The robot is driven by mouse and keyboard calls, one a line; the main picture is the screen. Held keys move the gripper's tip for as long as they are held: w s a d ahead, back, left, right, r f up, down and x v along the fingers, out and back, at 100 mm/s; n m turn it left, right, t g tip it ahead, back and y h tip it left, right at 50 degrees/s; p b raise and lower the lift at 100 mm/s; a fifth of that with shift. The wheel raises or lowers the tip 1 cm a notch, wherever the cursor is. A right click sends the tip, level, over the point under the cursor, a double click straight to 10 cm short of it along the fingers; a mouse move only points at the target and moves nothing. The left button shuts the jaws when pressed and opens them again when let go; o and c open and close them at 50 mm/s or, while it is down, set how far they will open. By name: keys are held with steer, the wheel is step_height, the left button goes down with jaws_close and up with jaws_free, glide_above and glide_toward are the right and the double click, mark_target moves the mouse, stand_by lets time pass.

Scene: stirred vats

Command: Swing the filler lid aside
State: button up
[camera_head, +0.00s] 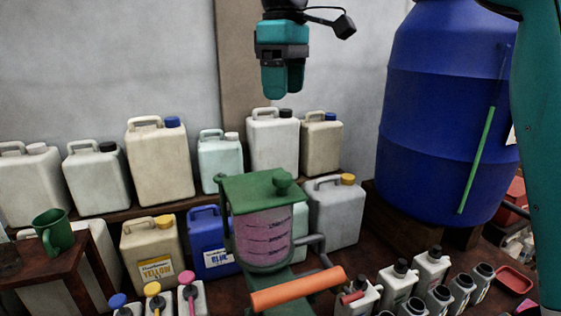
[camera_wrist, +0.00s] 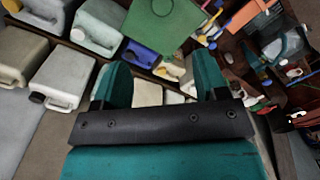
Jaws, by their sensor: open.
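The filler stands in the middle of the head view, with a green lid (camera_head: 262,190) lying across the top of its pink-tinted vessel (camera_head: 264,235). A round green knob (camera_head: 283,180) rises from the lid's right side. The green lid also shows in the wrist view (camera_wrist: 160,22), at the top middle, beyond my fingers. My gripper (camera_head: 282,92) hangs above and behind the filler, pointing down, clear of the lid. In the wrist view its two teal fingers (camera_wrist: 160,82) are apart with nothing held between them.
Several jerrycans (camera_head: 160,160) stand on a shelf behind, with more below. A blue barrel (camera_head: 435,120) stands at right. An orange bar (camera_head: 298,288) juts out in front of the filler. Small bottles (camera_head: 398,280) crowd the front right.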

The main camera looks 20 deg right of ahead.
mark_target(282, 175)
step_height(282, 175, down, 16)
steer(key=p, duration=0.2)
steer(key=shift+s+a+f+p, duration=0.1)
steer(key=shift+a+f+p, duration=0.05)
steer(key=shift+f+p, duration=0.15)
steer(key=shift+r, duration=0.1)
jaws_close()
